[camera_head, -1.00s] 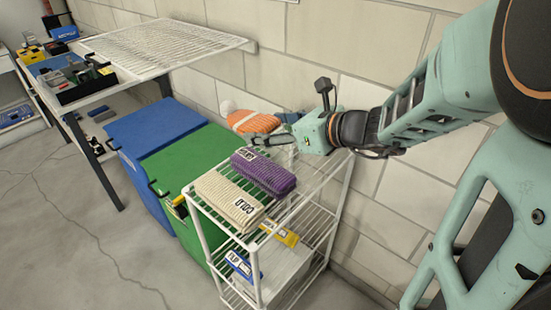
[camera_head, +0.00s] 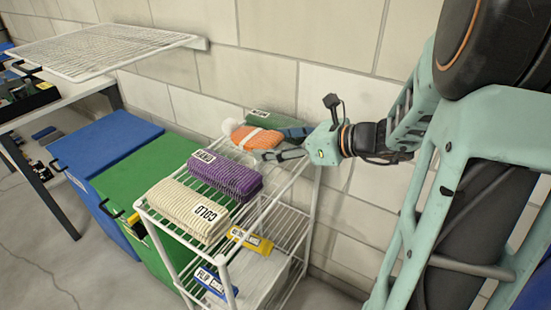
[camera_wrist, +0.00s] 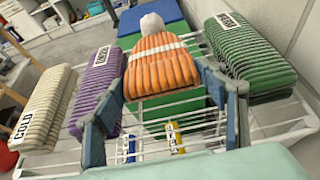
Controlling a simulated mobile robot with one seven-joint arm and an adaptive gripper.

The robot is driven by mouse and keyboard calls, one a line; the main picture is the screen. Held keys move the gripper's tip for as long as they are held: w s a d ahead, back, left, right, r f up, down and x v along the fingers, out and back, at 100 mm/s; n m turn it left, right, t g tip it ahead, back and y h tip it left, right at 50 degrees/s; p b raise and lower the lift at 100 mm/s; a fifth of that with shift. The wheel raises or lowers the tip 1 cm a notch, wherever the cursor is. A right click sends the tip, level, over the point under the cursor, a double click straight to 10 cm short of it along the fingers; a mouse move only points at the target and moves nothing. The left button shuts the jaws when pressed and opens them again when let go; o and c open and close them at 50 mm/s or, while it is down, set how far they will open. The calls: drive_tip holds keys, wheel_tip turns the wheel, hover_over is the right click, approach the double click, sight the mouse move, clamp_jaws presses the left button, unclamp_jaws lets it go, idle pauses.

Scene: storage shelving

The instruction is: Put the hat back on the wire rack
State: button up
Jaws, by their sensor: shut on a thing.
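The hat (camera_head: 258,138) is orange, ribbed, with a white stripe and white pom-pom. It is also in the wrist view (camera_wrist: 160,72), pom-pom pointing away from me. My gripper (camera_head: 278,146) is shut on the hat's near end, with one finger on each side of it in the wrist view (camera_wrist: 168,95). The white wire rack (camera_head: 228,282) is below the hat. The hat is over the top shelf, between a purple knit item (camera_head: 226,175) and a green one (camera_head: 276,120). I cannot tell whether the hat touches the wires.
A cream knit item labelled COLD (camera_head: 188,208) lies beyond the purple one. Blue and yellow boxes sit on a lower shelf. A green bin (camera_head: 140,178) and a blue bin (camera_head: 105,140) stand left of the rack. The block wall (camera_head: 340,85) is close behind.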

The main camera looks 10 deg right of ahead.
sight(280, 165)
drive_tip(key=shift+d+f+b, duration=0.4)
drive_tip(key=shift+d+f, duration=0.1)
drive_tip(key=shift+f, duration=0.25)
wheel_tip(280, 165, down, 3)
drive_tip(key=b, duration=0.3)
drive_tip(key=shift+d+f, duration=0.1)
drive_tip(key=shift+d, duration=0.05)
drive_tip(key=o, duration=1.2)
drive_tip(key=shift+c, duration=0.2)
